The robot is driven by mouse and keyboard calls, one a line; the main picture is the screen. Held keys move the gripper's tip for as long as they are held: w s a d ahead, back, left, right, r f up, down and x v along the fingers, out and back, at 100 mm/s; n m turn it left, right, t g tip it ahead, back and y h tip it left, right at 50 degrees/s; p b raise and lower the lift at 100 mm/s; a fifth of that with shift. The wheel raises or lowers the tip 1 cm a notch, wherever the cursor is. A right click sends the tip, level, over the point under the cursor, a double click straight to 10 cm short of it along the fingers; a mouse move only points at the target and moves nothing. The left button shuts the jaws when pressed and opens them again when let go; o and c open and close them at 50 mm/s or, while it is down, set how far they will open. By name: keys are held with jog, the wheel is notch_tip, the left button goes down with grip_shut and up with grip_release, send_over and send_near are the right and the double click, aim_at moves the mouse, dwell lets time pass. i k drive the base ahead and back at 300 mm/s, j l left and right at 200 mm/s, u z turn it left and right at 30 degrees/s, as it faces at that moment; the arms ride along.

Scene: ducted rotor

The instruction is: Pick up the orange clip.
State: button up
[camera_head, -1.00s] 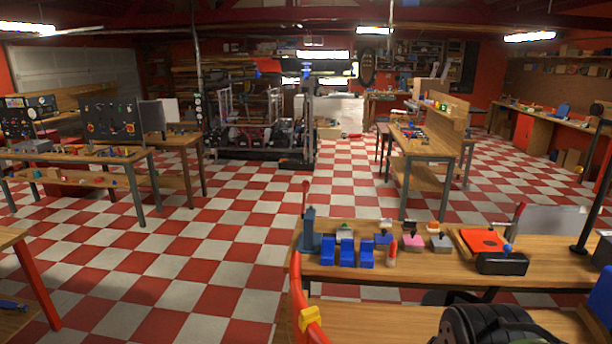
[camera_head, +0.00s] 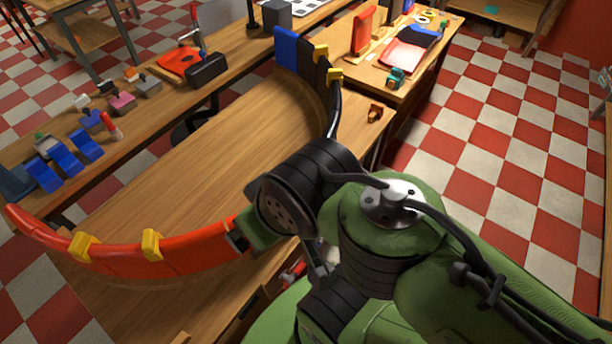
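A small orange-brown clip (camera_head: 375,113) lies on the wooden bench at upper centre right, near the bench's edge and just right of the dark end of the curved duct wall. Nothing touches it that I can see. My green and black arm fills the lower middle and right of the view, below the clip and apart from it. I cannot make out my gripper's fingers; the arm's own links hide that area.
A curved wall has a red section (camera_head: 190,250) and a blue section (camera_head: 287,50), with yellow clips (camera_head: 152,244) on it. A teal clip (camera_head: 396,77) lies beyond the orange one. Blue blocks (camera_head: 68,161) stand at left.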

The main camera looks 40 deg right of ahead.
aim_at(376, 107)
jog(key=z, duration=2)
jog(key=i+l+u, duration=0.15)
jog(key=i+u, duration=0.2)
jog(key=i+l+u, duration=0.2)
jog(key=u, duration=0.15)
jog(key=i+l+u, duration=0.45)
jog(key=l+u, duration=0.25)
jog(key=i+l+u, duration=0.1)
jog(key=l+u, duration=0.2)
jog(key=i+l+u, duration=0.1)
jog(key=l+u, duration=0.6)
jog(key=l, duration=0.2)
jog(key=l+u, duration=0.35)
jog(key=l, duration=0.15)
